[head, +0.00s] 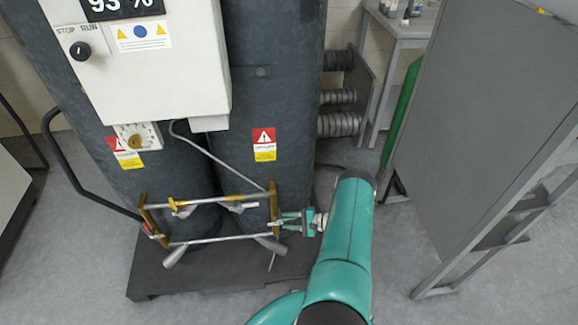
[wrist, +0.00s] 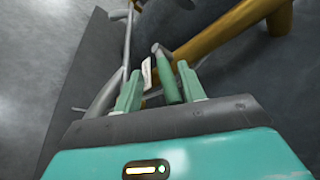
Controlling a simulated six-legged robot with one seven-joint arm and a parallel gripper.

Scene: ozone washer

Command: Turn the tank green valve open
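In the wrist view a green valve handle (wrist: 166,84), a short round bar with a grey upper end, stands between the two green fingers of my gripper (wrist: 160,72). The handle is close to the right finger; a gap shows on the left finger's side. My gripper is open around it, and I cannot tell whether a finger touches it. In the head view my gripper (head: 280,221) is at the right end of the brass and grey pipe frame (head: 210,240), low in front of the dark tanks (head: 275,90). The handle is too small to make out there.
A brass pipe (wrist: 235,38) runs close by on the right in the wrist view, and a grey pipe (wrist: 107,92) on the left. A white control box (head: 150,85) hangs above the pipe frame. A grey panel (head: 480,130) stands to the right, with open floor (head: 395,260) before it.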

